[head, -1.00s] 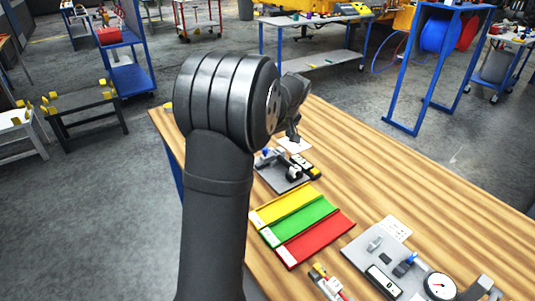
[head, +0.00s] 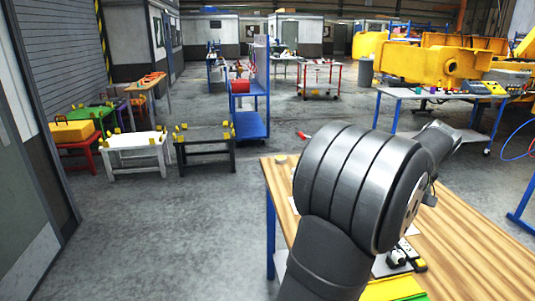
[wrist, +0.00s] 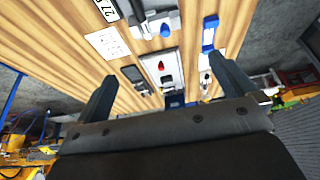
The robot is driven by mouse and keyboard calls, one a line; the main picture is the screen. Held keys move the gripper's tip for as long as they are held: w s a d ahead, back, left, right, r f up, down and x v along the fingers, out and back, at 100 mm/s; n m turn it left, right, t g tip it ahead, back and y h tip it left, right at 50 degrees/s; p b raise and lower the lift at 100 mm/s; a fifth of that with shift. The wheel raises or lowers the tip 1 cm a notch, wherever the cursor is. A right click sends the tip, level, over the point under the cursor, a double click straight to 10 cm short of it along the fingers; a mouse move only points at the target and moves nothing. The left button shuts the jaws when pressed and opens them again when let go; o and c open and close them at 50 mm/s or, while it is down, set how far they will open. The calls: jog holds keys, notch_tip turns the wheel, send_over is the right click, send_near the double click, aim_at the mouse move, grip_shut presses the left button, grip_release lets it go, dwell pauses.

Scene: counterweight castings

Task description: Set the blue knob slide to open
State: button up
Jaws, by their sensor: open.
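My gripper (wrist: 162,68) is open in the wrist view, one finger at left and one at right, with nothing between the tips but a view of the bench beyond. A blue part (wrist: 209,36) stands near the right finger over the wooden bench; I cannot tell whether it is the blue knob slide. A pale plate (wrist: 164,74) with a red part (wrist: 161,65) shows beyond the fingertips. In the head view my arm hides much of the bench, and no blue knob can be made out there.
The wooden bench (head: 470,262) runs to the lower right. A small dark-and-white device (head: 405,256) and a yellow tray (head: 396,290) lie on it, partly behind my arm. A black low stand (head: 205,148) and a blue cart (head: 250,105) stand beyond on open floor.

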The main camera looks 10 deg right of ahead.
jog(key=c, duration=1)
jog(key=shift+f, duration=0.15)
jog(key=c, duration=0.3)
jog(key=w+a+f+n+g+h, duration=0.3)
jog(key=a+f+n+g, duration=0.4)
jog(key=f, duration=0.3)
jog(key=w+a+n+g+h, duration=0.1)
jog(key=w+a+n+h, duration=0.7)
jog(key=w+h, duration=0.15)
jog(key=shift+h, duration=0.25)
jog(key=x, duration=1.1)
jog(key=s+x, duration=0.1)
jog(key=x, duration=0.5)
jog(key=shift+d, duration=0.15)
